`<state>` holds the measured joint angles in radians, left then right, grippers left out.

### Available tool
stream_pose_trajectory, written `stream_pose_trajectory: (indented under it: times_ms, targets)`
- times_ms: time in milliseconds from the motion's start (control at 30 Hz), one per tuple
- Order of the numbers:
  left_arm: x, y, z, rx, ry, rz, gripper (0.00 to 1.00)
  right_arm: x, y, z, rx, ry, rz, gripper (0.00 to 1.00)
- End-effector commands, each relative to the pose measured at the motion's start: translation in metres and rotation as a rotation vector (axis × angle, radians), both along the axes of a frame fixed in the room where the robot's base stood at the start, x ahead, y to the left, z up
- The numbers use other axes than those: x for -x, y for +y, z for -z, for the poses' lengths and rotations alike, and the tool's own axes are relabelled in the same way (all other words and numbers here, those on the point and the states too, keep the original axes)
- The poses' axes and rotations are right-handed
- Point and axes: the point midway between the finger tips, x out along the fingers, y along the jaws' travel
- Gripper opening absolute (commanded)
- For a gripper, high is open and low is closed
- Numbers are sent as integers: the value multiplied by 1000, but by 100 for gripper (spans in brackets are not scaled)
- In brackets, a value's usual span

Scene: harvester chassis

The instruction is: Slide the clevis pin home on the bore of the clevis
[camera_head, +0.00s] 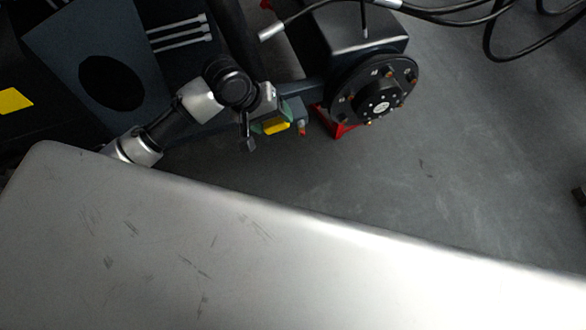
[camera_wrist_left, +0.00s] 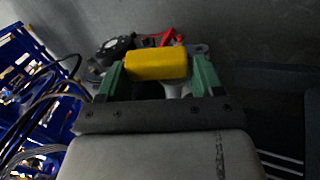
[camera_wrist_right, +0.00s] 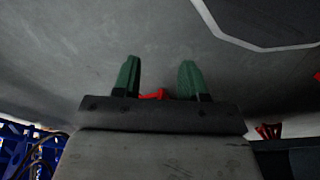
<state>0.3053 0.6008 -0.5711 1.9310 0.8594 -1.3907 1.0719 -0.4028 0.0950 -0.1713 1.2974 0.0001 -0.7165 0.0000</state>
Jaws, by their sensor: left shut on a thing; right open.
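My left gripper (camera_head: 272,124) is shut on a yellow block (camera_wrist_left: 155,63), which looks like the grip of the clevis pin. The yellow block also shows in the head view (camera_head: 277,128). In the left wrist view the block sits between the green fingers of my left gripper (camera_wrist_left: 158,70). A pale grey part shows behind and below it; the clevis and its bore cannot be made out surely, nor whether the pin is in it. My right gripper (camera_wrist_right: 158,76) is open and empty in the right wrist view. It is not visible in the head view.
A black wheel hub (camera_head: 378,92) with bolts stands right of my left gripper, over a red stand (camera_head: 341,127). A large silver panel (camera_head: 250,250) fills the front. Black hoses (camera_head: 490,20) hang at the upper right. Blue crates (camera_wrist_left: 30,90) stand left in the left wrist view.

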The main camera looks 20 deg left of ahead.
Motion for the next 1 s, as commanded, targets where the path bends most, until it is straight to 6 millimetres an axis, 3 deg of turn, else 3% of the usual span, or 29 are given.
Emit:
stream_pose_trajectory:
  times_ms: [33, 100, 300, 400, 500, 600, 1000]
  targets:
    - [-7, -5, 48, 6, -6, -39, 33, -15, 2, 12, -2, -20, 3, 43]
    - [-15, -11, 89, 10, -19, -91, 33, -30, 4, 5, -4, -35, 6, 43]
    - [-30, -26, 192, 20, -56, -203, 33, -55, 8, -24, -8, -71, 13, 43]
    - [-33, -32, 227, 23, -70, -234, 33, -60, 8, -40, -8, -84, 16, 43]
    - [-34, -36, 249, 25, -78, -252, 33, -60, 8, -53, -9, -91, 17, 43]
    - [-35, -38, 259, 27, -85, -261, 33, -60, 8, -61, -9, -95, 18, 43]
    - [-35, -39, 259, 27, -86, -263, 33, -61, 8, -66, -9, -95, 18, 43]
